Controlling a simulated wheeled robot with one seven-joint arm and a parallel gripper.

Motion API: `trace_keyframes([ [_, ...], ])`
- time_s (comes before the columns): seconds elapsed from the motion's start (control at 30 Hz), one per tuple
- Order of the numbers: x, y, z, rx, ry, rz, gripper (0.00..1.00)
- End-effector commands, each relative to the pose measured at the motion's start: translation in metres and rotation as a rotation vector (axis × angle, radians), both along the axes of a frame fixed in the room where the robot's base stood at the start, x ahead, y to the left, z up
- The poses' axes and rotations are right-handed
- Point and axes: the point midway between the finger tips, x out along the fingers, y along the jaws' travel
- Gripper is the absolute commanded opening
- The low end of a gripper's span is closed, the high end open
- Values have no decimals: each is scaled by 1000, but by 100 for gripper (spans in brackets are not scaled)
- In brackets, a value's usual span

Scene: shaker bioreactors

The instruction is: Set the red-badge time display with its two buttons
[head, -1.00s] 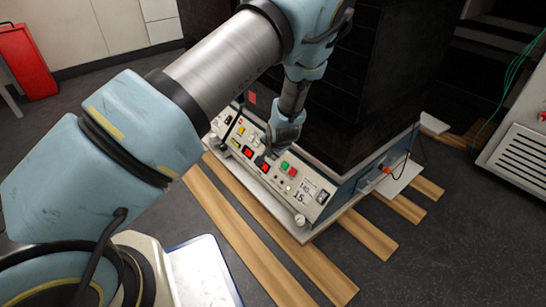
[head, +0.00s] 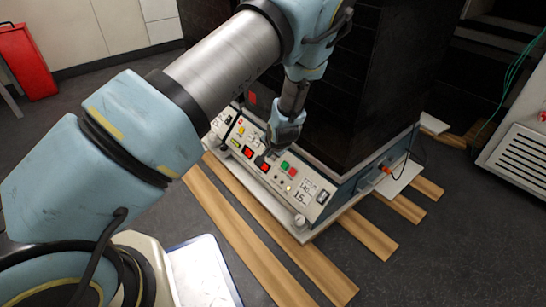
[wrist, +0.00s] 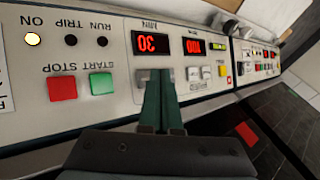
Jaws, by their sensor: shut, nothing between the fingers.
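The slanted control panel (head: 318,208) holds two red-lit displays near its middle. In the wrist view, where the lettering is upside down, one display (wrist: 153,43) lies just beyond my fingertips and a second display (wrist: 193,46) lies to its right. Two small pale buttons (wrist: 200,73) sit by the second display. My gripper (wrist: 158,75) is shut and empty, with its tips at the panel edge of the first display; they cover the area where its buttons may be. Contact cannot be told. My gripper also shows in the head view (head: 271,152).
A red button (wrist: 62,88) and a green button (wrist: 102,84) lie left of my fingers in the wrist view, near a lit lamp (wrist: 32,39). A dark cabinet (head: 365,90) rises behind the panel. Wooden slats (head: 265,240) lie on the floor in front.

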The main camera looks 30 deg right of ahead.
Motion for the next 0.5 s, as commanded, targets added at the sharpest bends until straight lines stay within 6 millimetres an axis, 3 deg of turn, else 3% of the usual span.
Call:
trace_keyframes([
  [0.5, 1, -6, -5, 1, 0, 0, 0],
])
